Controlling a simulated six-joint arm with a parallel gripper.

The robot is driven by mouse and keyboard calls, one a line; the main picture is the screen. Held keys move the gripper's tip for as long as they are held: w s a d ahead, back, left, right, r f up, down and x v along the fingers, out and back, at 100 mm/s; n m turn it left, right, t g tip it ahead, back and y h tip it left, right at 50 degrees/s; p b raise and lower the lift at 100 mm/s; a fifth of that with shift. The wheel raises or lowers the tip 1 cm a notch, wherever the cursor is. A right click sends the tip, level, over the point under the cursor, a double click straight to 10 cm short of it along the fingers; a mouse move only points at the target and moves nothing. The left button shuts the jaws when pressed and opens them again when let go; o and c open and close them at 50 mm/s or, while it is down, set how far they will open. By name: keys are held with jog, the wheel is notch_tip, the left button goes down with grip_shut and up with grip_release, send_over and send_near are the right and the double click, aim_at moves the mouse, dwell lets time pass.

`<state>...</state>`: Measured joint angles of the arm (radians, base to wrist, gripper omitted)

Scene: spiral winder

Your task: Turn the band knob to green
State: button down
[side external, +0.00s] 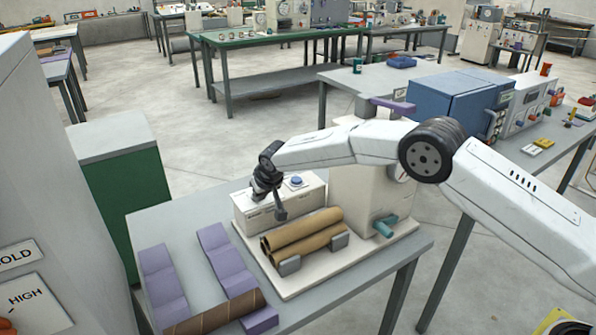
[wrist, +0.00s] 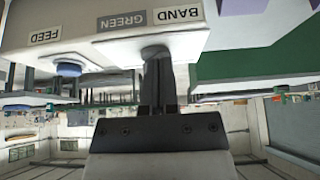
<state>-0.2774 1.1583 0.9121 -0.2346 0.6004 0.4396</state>
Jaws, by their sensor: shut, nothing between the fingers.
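The pale control box (side external: 254,214) stands on the near table. In the wrist view its face is upside down, with a BAND label (wrist: 178,14), a grey plate reading GREEN (wrist: 123,22) and a FEED label (wrist: 46,36). A blue button (wrist: 68,68) sits by FEED; it also shows on top of the box in the side view (side external: 296,181). My gripper (wrist: 158,62) is shut and empty, its fingertips right at the box beside BAND. The band knob is hidden behind the fingers, and I cannot tell if they touch it. My gripper is at the box in the side view too (side external: 267,188).
Brown tubes (side external: 305,230) lie in front of the box on a cream base (side external: 345,262). Another tube (side external: 215,312) rests across purple blocks (side external: 222,255) at the near left. A teal handle (side external: 385,226) is at the right. A grey cabinet (side external: 40,170) stands close on the left.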

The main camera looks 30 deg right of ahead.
jog(key=shift+r, duration=2.8)
jog(key=shift+s+d, duration=0.1)
jog(key=s+d+r+g, duration=0.1)
jog(key=s+d+r, duration=0.1)
jog(key=s+d, duration=0.5)
jog(key=s+d+r+g, duration=0.1)
jog(key=s+d, duration=0.3)
jog(key=s, duration=0.6)
jog(key=s+d+f, duration=0.1)
jog(key=s+d, duration=0.1)
jog(key=s, duration=0.9)
jog(key=s+d+f+g, duration=0.1)
jog(key=s+d, duration=0.2)
jog(key=s, duration=0.8)
jog(key=shift+s+d, duration=0.25)
jog(key=shift+d, duration=0.1)
